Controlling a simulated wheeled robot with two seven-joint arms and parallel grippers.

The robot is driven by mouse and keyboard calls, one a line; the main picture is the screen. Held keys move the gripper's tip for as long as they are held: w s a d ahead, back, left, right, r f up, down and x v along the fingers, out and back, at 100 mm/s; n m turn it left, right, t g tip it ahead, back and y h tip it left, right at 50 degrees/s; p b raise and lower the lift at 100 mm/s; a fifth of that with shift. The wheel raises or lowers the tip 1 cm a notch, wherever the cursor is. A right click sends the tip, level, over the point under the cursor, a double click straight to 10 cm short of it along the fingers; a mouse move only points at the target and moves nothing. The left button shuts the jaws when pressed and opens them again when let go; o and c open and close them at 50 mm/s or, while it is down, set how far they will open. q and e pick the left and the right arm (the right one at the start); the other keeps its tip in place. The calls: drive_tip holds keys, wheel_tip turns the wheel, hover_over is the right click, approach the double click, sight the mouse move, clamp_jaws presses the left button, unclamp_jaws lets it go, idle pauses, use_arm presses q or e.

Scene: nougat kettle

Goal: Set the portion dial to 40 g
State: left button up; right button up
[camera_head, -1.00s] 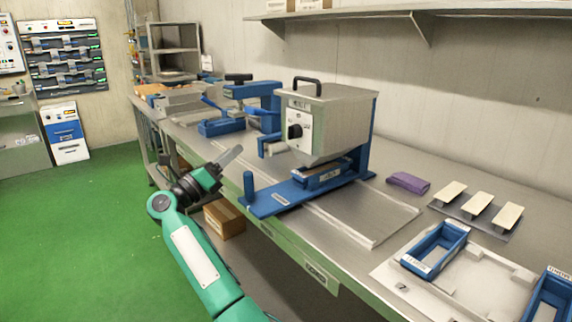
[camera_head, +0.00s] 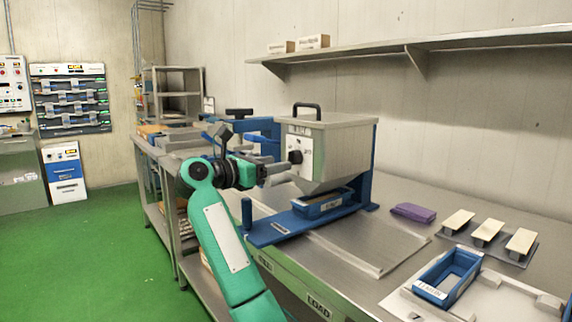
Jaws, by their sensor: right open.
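The portion dial (camera_head: 295,157) is a black knob on the pale front panel of the metal hopper machine (camera_head: 335,150). My right gripper (camera_head: 278,167) is at the left of the dial, with its fingers pointing at it. The fingertips are very close to the knob. I cannot tell whether they touch it. The gripper is open, with nothing visibly held. The dial's scale marks are too small to read, so its setting is not clear. My left gripper does not show.
A blue tray (camera_head: 322,204) sits under the hopper on the blue base (camera_head: 270,232). A purple cloth (camera_head: 413,212), several pale-topped pieces and a blue mould (camera_head: 447,277) lie to the right. A blue upright handle (camera_head: 246,212) stands below my gripper.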

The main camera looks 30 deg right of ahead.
sight(293, 158)
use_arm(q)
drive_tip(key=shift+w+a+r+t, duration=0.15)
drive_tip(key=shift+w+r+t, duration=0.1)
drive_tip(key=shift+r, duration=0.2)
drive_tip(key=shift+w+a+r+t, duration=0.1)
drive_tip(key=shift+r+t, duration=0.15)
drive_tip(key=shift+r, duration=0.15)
use_arm(e)
drive_tip(key=shift+w+d, duration=0.15)
drive_tip(key=shift+d, duration=2)
drive_tip(key=c, duration=0.9)
